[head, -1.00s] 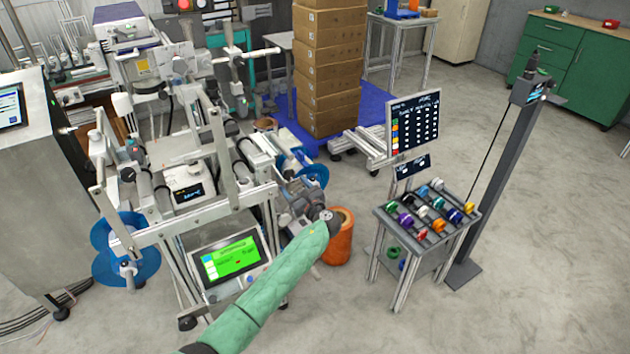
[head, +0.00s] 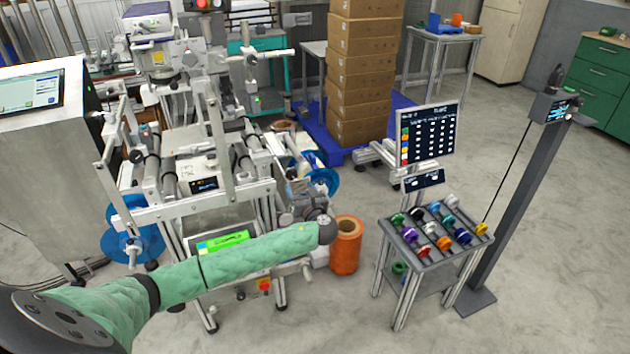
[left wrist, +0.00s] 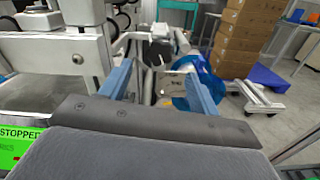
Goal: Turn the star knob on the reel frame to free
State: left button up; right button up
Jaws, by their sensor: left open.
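The reel frame (head: 190,210) is a pale metal stand with rollers and posts in the head view. In the left wrist view a dark knob-like part (left wrist: 155,54) on a light bar sits just beyond my fingertips; it may be the star knob, but its lobes and setting are too small to tell. A blue reel (left wrist: 201,84) shows behind my right-hand finger. My left gripper (left wrist: 160,80) is open, its two blue fingers apart with nothing gripped. In the head view my left gripper (head: 306,206) is at the frame's right side, partly hidden by my green-sleeved arm. My right gripper is out of view.
An orange spool (head: 346,246) stands on the floor right of my left gripper. A small table of coloured reels (head: 440,232) and a dark post (head: 520,190) stand farther right. Stacked boxes (head: 367,70) are behind. A screen (head: 222,242) is partly covered by my arm.

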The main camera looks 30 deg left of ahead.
aim_at(292, 176)
pick_arm(q)
jog(key=p+x, duration=0.1)
jog(key=x, duration=0.4)
jog(key=shift+w+a+r, duration=0.1)
jog(key=shift+w+a, duration=0.15)
jog(key=shift+a, duration=0.05)
jog(key=shift+x, duration=1)
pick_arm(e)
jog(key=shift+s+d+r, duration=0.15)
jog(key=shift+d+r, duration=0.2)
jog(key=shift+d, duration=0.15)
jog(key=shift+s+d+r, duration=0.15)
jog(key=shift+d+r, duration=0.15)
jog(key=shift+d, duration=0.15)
pick_arm(q)
jog(key=shift+s, duration=0.1)
jog(key=shift+c, duration=1.1)
jog(key=c, duration=0.7)
jog(key=shift+c, duration=0.3)
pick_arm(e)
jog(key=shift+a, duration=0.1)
